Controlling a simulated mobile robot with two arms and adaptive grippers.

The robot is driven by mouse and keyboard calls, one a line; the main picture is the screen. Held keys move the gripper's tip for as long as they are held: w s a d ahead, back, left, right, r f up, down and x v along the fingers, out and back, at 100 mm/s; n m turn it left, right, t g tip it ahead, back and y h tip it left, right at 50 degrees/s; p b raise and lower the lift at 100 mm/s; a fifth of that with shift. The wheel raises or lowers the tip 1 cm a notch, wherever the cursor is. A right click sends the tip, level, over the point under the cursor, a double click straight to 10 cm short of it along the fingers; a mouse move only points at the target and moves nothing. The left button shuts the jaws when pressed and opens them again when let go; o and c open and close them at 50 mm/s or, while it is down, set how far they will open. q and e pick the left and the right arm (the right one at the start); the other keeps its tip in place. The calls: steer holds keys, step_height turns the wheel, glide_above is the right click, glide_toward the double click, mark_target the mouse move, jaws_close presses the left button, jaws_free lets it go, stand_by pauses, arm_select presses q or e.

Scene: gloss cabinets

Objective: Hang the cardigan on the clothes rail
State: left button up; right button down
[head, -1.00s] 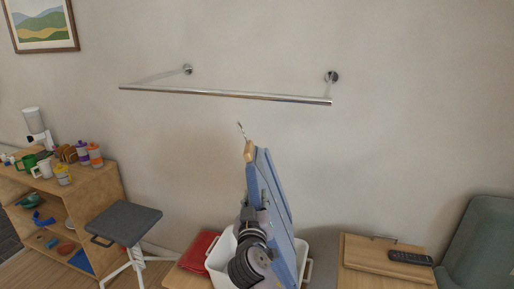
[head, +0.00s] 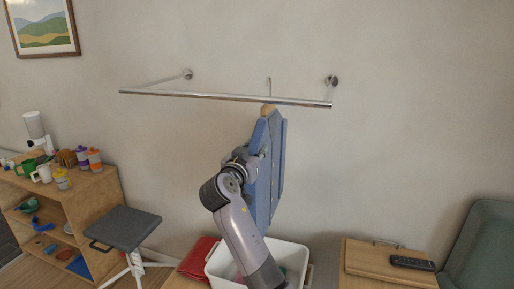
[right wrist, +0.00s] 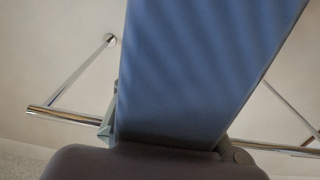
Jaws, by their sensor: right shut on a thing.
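The blue cardigan (head: 276,165) hangs from a hanger with a light wooden top (head: 267,109) and a thin metal hook (head: 268,86). My right gripper (head: 260,156) is shut on the cardigan at its upper part and holds it up, below the rail. The chrome clothes rail (head: 215,96) is fixed to the wall. The hook shows above the rail's bar and the wooden top just below it; I cannot tell whether the hook bears on the bar. In the right wrist view the cardigan (right wrist: 190,70) fills the middle, with the rail (right wrist: 62,116) behind it. My left gripper is out of view.
A white bin (head: 298,250) stands below the cardigan, with a red folded thing (head: 199,258) to its left. A grey stool (head: 124,228) and a wooden shelf (head: 100,195) are at left. The wall around the rail is clear.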

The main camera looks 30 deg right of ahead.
steer(key=shift+p+v, duration=1.2)
steer(key=shift+v, duration=2.5)
step_height(320, 180, down, 3)
steer(key=b, duration=0.4)
steer(key=shift+d, duration=0.1)
steer(key=c, duration=1.3)
jaws_free()
steer(key=shift+f, duration=0.1)
steer(key=shift+o, duration=0.5)
steer(key=shift+f, duration=0.15)
steer(key=v, duration=0.7)
steer(key=shift+s+a, duration=0.15)
steer(key=shift+a, duration=0.1)
